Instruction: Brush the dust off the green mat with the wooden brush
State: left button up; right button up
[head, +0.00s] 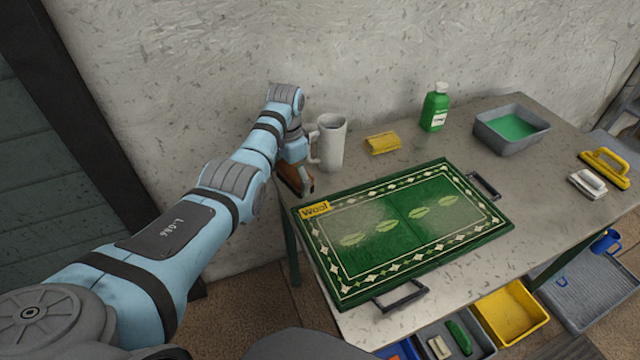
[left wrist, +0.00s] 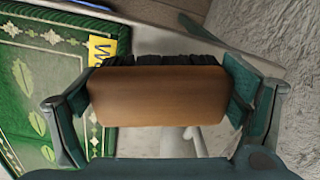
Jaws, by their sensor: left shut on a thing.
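The green mat (head: 405,262) lies on the table with a patterned border, leaf shapes and a yellow label reading "Wool". Pale dusty patches show on its left half and right part. My left gripper (head: 297,180) is at the table's left edge, beside the mat's upper left corner and in front of the white mug. In the left wrist view, my left gripper (left wrist: 160,100) is shut on the wooden brush (left wrist: 158,96), a brown block with dark bristles along its far side. The mat (left wrist: 35,95) shows at the left there. My right gripper is not in view.
A white mug (head: 331,142), a yellow sponge (head: 382,143) and a green bottle (head: 435,108) stand behind the mat. A grey basin (head: 511,131) with green liquid and a yellow-handled brush (head: 604,167) are at the right. Bins, including a yellow one (head: 511,311), sit below the front edge.

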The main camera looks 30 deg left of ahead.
aim_at(313, 228)
pick_arm(q)
jog(key=s+d+r+m+p, duration=0.1)
jog(key=s+d+p, duration=0.1)
jog(key=d, duration=0.1)
jog(key=s+d+m+p, duration=0.1)
jog(key=s+d+p, duration=0.1)
jog(key=d+p, duration=0.1)
jog(key=s+d+r+p, duration=0.1)
jog(key=s+d+p, duration=0.1)
jog(key=d+p, duration=0.1)
jog(key=shift+s+d+r+m, duration=0.1)
jog(key=shift+s+r+m, duration=0.2)
jog(key=shift+m, duration=0.1)
notch_tip(313, 228, down, 6)
jog(key=shift+s+d+r, duration=0.1)
jog(key=shift+s+r, duration=0.05)
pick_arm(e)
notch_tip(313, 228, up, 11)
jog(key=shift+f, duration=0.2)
pick_arm(q)
jog(key=shift+r, duration=0.1)
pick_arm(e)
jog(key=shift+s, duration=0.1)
pick_arm(q)
jog(key=shift+f, duration=0.2)
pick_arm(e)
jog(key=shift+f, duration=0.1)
